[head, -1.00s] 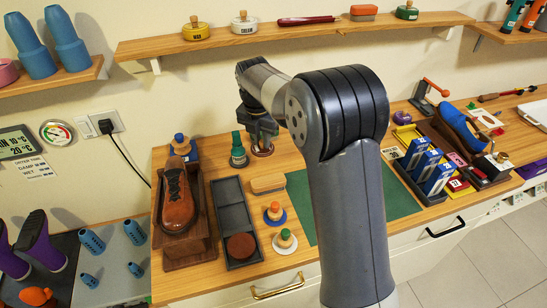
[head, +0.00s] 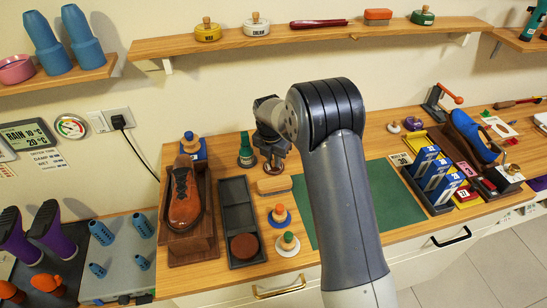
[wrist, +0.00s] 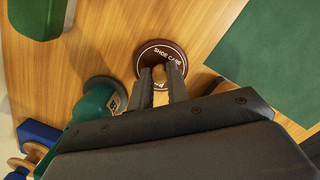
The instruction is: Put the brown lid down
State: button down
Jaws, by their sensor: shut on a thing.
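The brown lid (wrist: 172,50) is a round dark-brown disc with "SHOE CARE" lettering and a light wooden knob. My gripper (wrist: 160,76) is shut on the knob, and its fingers hide part of the lid. In the head view, the lid (head: 272,171) is small under my gripper, at the back of the bench between the green bottle and the green mat. It is low over the wooden top; I cannot tell whether it touches it.
A green bottle (head: 246,152) stands close on the left, a wooden brush (head: 274,184) lies just in front, and a green mat (head: 388,198) is to the right. A grey tray (head: 238,203) holds a brown disc (head: 244,246). Two knobbed round items stand in front.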

aim_at(271, 169)
jog(key=shift+f, duration=0.2)
jog(key=c, duration=1.4)
grip_release()
jog(key=shift+r, duration=0.1)
jog(key=shift+o, duration=0.2)
notch_tip(271, 169, up, 12)
jog(key=s+b, duration=0.1)
jog(key=shift+a, duration=0.4)
jog(key=shift+s, duration=0.1)
